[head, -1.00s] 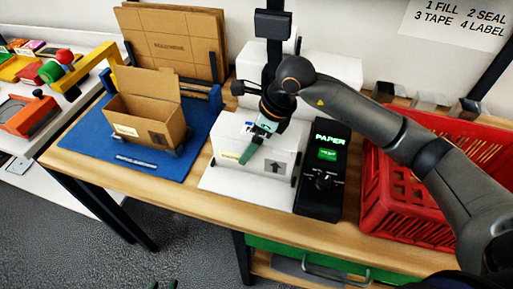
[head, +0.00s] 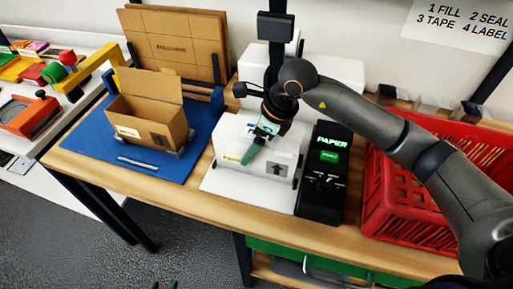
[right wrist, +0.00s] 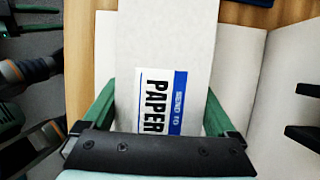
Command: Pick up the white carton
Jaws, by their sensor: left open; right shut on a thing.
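The white carton (head: 258,171) sits on a white plate (head: 215,186) at the middle of the bench, with an arrow mark on its front face. In the right wrist view the carton (right wrist: 165,40) shows a blue and black PAPER label between two green fingers. My right gripper (right wrist: 160,108) is shut on it from above, one finger against each side; the head view shows the near finger of this gripper (head: 259,140) against the front face. The far finger is hidden there. My left gripper (head: 165,285) barely shows at the bottom edge, open and empty, well away from the carton.
A black unit (head: 324,172) with a lit PAPER display stands right of the carton. A red crate (head: 385,205) is farther right. An open brown box (head: 150,118) stands on a blue mat (head: 90,140) at left. White boxes (head: 335,80) stand behind.

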